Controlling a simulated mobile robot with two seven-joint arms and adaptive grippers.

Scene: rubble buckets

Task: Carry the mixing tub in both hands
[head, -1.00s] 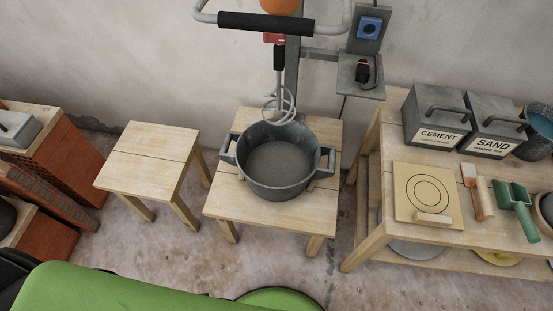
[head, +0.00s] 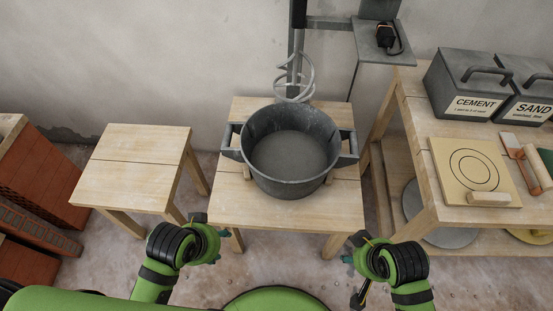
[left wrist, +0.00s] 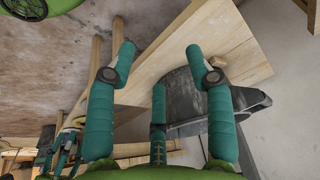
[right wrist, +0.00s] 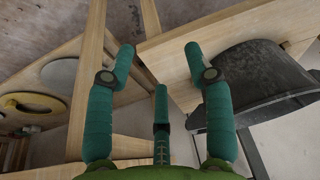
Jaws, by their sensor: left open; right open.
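The dark grey mixing tub (head: 290,185) stands upright on a low wooden table (head: 250,212), with a side handle at its left and another at its right. It holds grey contents. My left gripper (head: 212,246) is open and empty in front of the table's left front corner. My right gripper (head: 356,250) is open and empty near the right front corner. Neither touches the tub. In the left wrist view the tub (left wrist: 185,98) lies beyond the spread teal fingers (left wrist: 160,55). In the right wrist view the tub (right wrist: 255,75) is beyond the fingers at the right.
A metal whisk (head: 297,80) hangs just behind the tub. An empty wooden stool (head: 130,165) stands to the left. A workbench (head: 420,160) at the right bears the cement box (head: 462,85), the sand box (head: 520,100) and a board (head: 472,165). Bricks (head: 40,170) are stacked far left.

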